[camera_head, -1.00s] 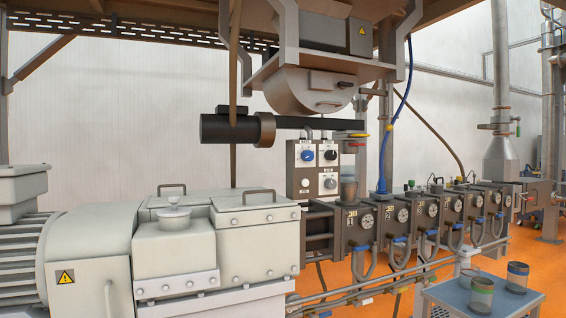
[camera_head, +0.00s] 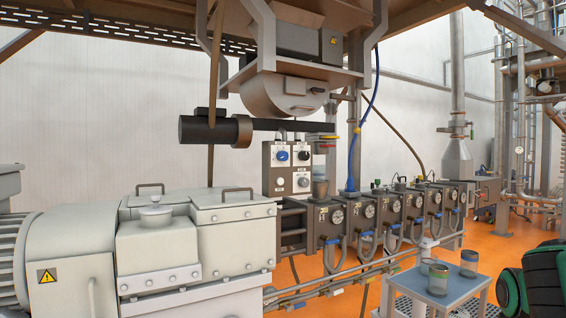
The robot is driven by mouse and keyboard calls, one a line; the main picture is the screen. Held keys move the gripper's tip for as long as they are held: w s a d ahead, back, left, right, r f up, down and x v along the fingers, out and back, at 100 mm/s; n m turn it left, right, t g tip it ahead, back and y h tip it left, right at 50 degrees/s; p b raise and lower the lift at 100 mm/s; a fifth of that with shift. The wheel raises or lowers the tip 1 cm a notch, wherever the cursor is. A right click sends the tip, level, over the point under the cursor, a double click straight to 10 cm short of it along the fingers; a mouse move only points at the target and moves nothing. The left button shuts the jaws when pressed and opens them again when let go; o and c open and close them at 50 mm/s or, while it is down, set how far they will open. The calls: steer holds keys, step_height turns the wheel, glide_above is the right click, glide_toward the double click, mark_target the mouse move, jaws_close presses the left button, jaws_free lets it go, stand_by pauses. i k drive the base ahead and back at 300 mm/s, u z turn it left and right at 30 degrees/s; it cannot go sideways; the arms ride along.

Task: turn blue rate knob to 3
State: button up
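The blue rate knob (camera_head: 282,156) is at the upper left of a grey control panel (camera_head: 271,184), left of the picture's middle. It is small here, and its pointer and scale cannot be read. A black knob (camera_head: 304,156) sits to its right on the same panel. A pale knob (camera_head: 303,182) is below the black one. My gripper is not in view.
A large pale gearbox housing (camera_head: 232,240) stands in front of and left of the panel. A black horizontal tube (camera_head: 285,125) passes just above it. A small table (camera_head: 440,305) with cups (camera_head: 468,262) stands at the right. Orange floor shows beyond it.

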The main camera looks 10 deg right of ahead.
mark_target(281, 156)
steer(key=u, duration=0.05)
steer(key=i, duration=1)
steer(key=z, duration=0.05)
